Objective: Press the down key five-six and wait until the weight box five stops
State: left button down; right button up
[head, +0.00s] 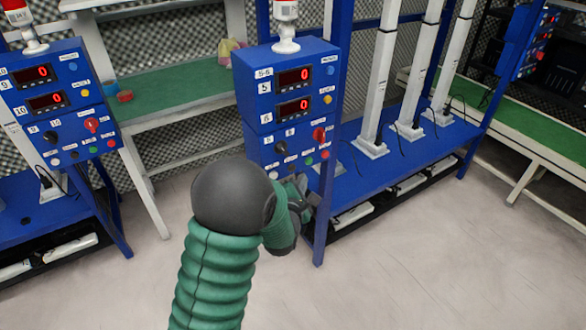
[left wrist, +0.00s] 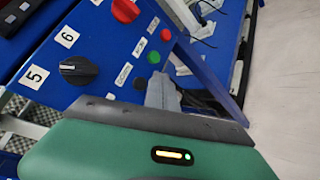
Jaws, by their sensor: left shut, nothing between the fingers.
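The blue control box 5-6 (head: 285,85) stands at centre in the head view. Its displays 5 (head: 293,76) and 6 (head: 292,108) both read 0. The key labels are too blurred to read surely. My left gripper (head: 306,190) is shut and empty, its tip (left wrist: 160,80) close by the black buttons. Contact cannot be told. Weight box five cannot be made out. My right gripper is out of view.
A similar blue box 9-10 (head: 55,105) stands at left. A blue frame post (head: 325,215) is close beside my left gripper. White columns (head: 378,90) stand on the blue shelf (head: 400,165) at right. The pale floor in front is clear.

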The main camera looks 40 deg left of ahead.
aim_at(292, 168)
pick_arm(q)
jog(key=shift+w+a, duration=0.2)
jog(key=shift+a, duration=0.3)
jog(key=shift+w+a, duration=0.15)
jog(key=shift+a, duration=0.3)
dwell(1.3)
jog(key=shift+w+a, duration=0.1)
jog(key=shift+a, duration=0.25)
